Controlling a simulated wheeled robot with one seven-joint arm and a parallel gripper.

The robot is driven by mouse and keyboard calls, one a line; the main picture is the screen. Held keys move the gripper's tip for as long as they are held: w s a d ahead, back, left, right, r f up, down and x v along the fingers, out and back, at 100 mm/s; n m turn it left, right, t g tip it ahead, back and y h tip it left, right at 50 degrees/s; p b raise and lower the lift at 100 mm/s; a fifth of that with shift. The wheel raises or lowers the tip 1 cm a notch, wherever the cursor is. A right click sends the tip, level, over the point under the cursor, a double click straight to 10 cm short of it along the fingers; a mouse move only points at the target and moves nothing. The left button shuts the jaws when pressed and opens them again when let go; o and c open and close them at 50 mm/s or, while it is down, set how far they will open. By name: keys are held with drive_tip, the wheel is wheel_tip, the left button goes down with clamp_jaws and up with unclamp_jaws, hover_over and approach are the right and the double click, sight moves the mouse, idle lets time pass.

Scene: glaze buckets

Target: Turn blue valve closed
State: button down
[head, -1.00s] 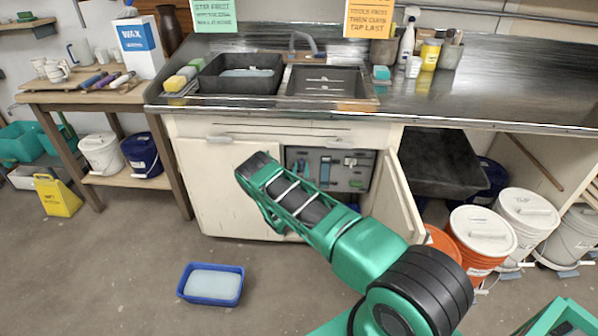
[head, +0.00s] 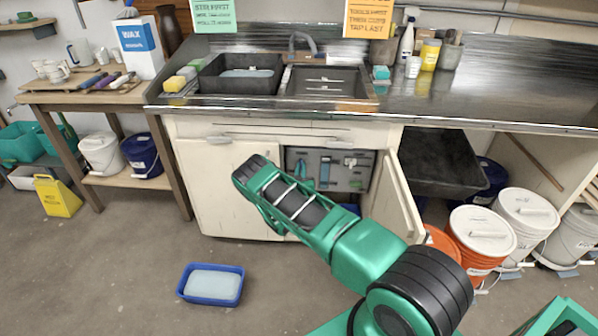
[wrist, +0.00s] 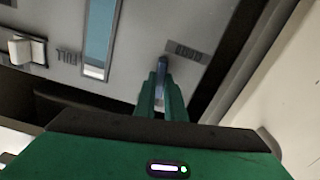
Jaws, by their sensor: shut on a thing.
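In the wrist view, the blue valve's handle (wrist: 162,66) stands out in front of a grey panel (wrist: 215,20), beside a small dark label. My gripper (wrist: 162,88) has its two green fingers close together on the handle, and only the handle's far end shows above them. The handle's pivot is hidden, so I cannot tell how far it is turned. In the head view, the grey panel (head: 337,158) sits inside the open cabinet under the sink. My arm hides my gripper there.
A white handle (wrist: 28,48) and a light blue strip (wrist: 99,35) are on the panel left of my gripper. The open cabinet door (head: 397,203) stands to the right. A blue tub (head: 212,303) lies on the floor, with orange and white buckets at the right.

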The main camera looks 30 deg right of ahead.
drive_tip(key=shift+w+a+f+n, duration=0.1)
drive_tip(key=shift+a+f+n, duration=0.1)
drive_tip(key=shift+n, duration=2.45)
drive_tip(key=shift+w+a+f+n, duration=0.1)
drive_tip(key=shift+a+n, duration=0.15)
drive_tip(key=shift+n, duration=2.35)
drive_tip(key=shift+w+a+f+n, duration=0.1)
drive_tip(key=shift+a+f+n, duration=0.1)
drive_tip(key=shift+n, duration=2.45)
drive_tip(key=c, duration=1.9)
unclamp_jaws()
drive_tip(key=shift+o, duration=0.4)
drive_tip(key=shift+s+d+r, duration=0.1)
drive_tip(key=shift+d, duration=0.15)
